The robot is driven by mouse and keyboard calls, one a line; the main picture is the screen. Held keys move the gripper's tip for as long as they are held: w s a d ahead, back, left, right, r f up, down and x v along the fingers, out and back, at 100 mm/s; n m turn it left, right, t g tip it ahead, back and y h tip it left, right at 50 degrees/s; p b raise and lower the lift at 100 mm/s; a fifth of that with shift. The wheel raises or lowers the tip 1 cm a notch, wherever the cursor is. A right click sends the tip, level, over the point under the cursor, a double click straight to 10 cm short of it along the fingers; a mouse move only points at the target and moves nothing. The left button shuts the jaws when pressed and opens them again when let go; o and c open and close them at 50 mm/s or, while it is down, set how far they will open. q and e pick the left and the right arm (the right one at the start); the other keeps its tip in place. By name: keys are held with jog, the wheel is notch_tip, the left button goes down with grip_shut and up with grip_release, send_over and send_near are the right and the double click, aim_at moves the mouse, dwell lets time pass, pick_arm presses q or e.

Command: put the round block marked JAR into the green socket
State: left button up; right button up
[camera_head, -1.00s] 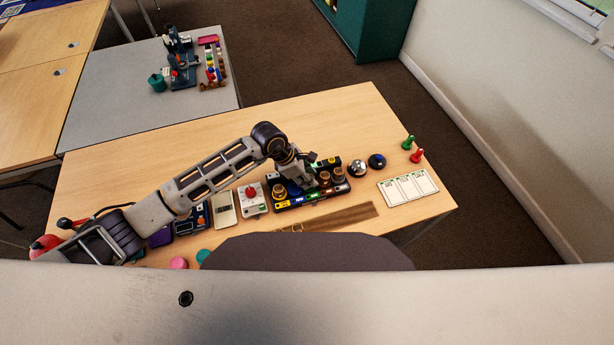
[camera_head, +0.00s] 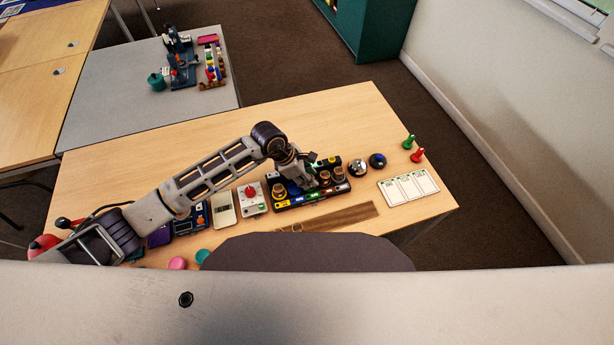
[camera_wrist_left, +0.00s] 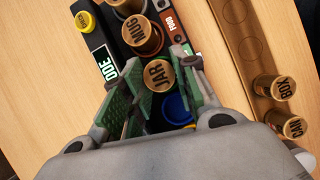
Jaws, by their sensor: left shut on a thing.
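The round block marked JAR (camera_wrist_left: 160,74) is brown with a gold top, lettering up in the left wrist view. My left gripper (camera_wrist_left: 158,80) is shut on it, with one green-padded finger on each side. In the head view my left gripper (camera_head: 303,182) is over the dark socket tray (camera_head: 285,205), behind its front row of coloured labels. A blue socket (camera_wrist_left: 177,107) shows just below the block in the wrist view. I cannot make out the green socket; the fingers and block hide part of the tray. Whether the block touches the tray is unclear. My right gripper is not in view.
The block marked MUG (camera_wrist_left: 141,36) stands close beside JAR, with another block beyond it. Blocks marked BOX (camera_wrist_left: 274,87) and CAN (camera_wrist_left: 285,124) are on a brown strip (camera_wrist_left: 237,55). A white device with a red knob (camera_head: 252,198) stands left of the tray.

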pick_arm(q)
jog(key=shift+f+b, duration=0.3)
jog(key=shift+f, duration=0.1)
jog(key=o, duration=0.5)
